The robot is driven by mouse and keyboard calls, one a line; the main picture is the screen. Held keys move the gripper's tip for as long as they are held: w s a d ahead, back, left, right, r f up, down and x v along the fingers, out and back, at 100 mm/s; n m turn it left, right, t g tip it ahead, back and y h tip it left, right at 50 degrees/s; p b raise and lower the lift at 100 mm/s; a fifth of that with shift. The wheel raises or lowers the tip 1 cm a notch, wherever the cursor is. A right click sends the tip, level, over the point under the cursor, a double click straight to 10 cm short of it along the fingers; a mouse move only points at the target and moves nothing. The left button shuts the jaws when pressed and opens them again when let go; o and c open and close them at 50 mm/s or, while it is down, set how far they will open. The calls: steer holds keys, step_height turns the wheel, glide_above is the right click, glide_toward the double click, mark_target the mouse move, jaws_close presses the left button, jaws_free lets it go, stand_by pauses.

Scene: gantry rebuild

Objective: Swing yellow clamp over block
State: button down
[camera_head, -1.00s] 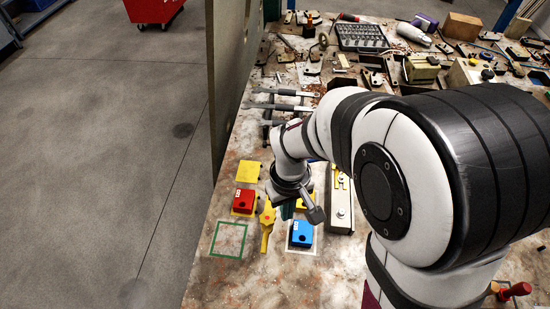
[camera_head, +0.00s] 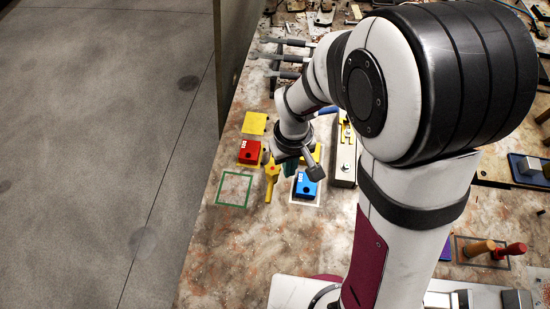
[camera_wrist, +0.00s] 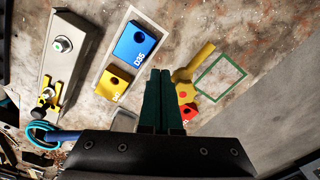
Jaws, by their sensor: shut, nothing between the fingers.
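The yellow clamp (camera_head: 271,181) stands between the red block (camera_head: 250,152) and the blue block (camera_head: 307,184) in the head view. In the wrist view, the clamp (camera_wrist: 187,82) lies just right of my fingertips, with its handle pointing up and right, and partly covers the red block (camera_wrist: 188,112). The blue block (camera_wrist: 134,44) sits on a white-outlined area beside a yellow block (camera_wrist: 113,84). My gripper (camera_wrist: 160,72) is shut and empty, its green fingers beside the clamp. I cannot tell whether they touch it.
A green square outline (camera_head: 234,189) on the worktop is empty. A yellow plate (camera_head: 255,123) lies beyond the red block. A metal fixture (camera_head: 344,150) stands right of the blocks. Red and orange handles (camera_head: 509,251) stand at the front right. The worktop's left edge drops to the floor.

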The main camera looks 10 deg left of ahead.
steer(key=shift+s+a, duration=0.2)
steer(key=shift+a, duration=0.2)
